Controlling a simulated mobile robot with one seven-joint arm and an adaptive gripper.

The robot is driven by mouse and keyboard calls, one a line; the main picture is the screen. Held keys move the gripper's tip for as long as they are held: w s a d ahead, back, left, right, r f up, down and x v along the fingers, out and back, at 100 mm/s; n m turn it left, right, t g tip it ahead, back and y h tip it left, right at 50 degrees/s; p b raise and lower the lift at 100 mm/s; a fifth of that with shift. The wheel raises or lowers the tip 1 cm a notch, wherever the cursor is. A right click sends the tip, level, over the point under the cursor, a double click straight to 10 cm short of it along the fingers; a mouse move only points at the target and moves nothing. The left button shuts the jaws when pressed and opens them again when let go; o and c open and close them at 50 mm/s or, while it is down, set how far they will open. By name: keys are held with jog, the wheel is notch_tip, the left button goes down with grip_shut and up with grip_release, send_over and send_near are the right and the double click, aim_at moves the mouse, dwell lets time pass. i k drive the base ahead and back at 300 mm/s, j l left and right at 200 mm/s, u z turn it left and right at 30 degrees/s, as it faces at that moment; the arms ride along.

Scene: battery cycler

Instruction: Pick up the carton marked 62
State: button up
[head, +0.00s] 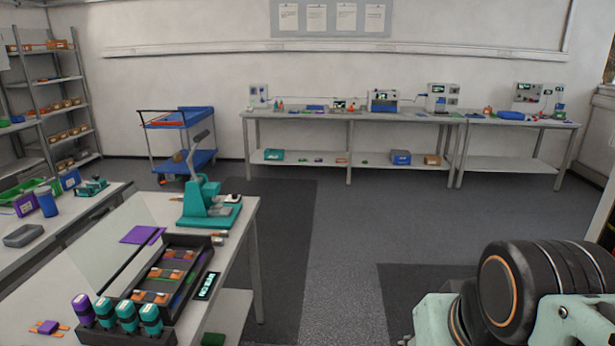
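I cannot make out a carton marked 62; no number is legible on any box at this size. A brown box (432,160) sits on the lower shelf of the back bench, to the right of a blue box (401,157). Several small brown boxes (68,134) stand on the shelf rack at the far left. My gripper is out of view. Only part of my own arm shows at the bottom right, over the floor and far from these boxes.
A near bench (245,232) at the left bears a teal press (207,203), a black battery tray (185,240) and several teal and purple cylinders. A blue trolley (200,158) stands by the back wall. The back bench (390,116) carries instruments. Floor (345,225) between benches is clear.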

aim_at(65, 104)
jog(key=i, duration=3.65)
jog(key=i+u, duration=0.15)
jog(key=i, duration=0.45)
jog(key=i+l+u, duration=0.15)
jog(key=i, duration=0.4)
jog(key=i+u, duration=0.35)
jog(key=i, duration=0.15)
jog(key=i+u, duration=0.75)
jog(key=i, duration=0.25)
jog(key=i+u, duration=0.3)
jog(key=i, duration=0.25)
jog(key=i+u, duration=0.2)
jog(key=i, duration=0.35)
jog(key=i+l+u, duration=0.2)
jog(key=i, duration=0.4)
jog(key=i+j+u, duration=0.1)
jog(key=i, duration=1.1)
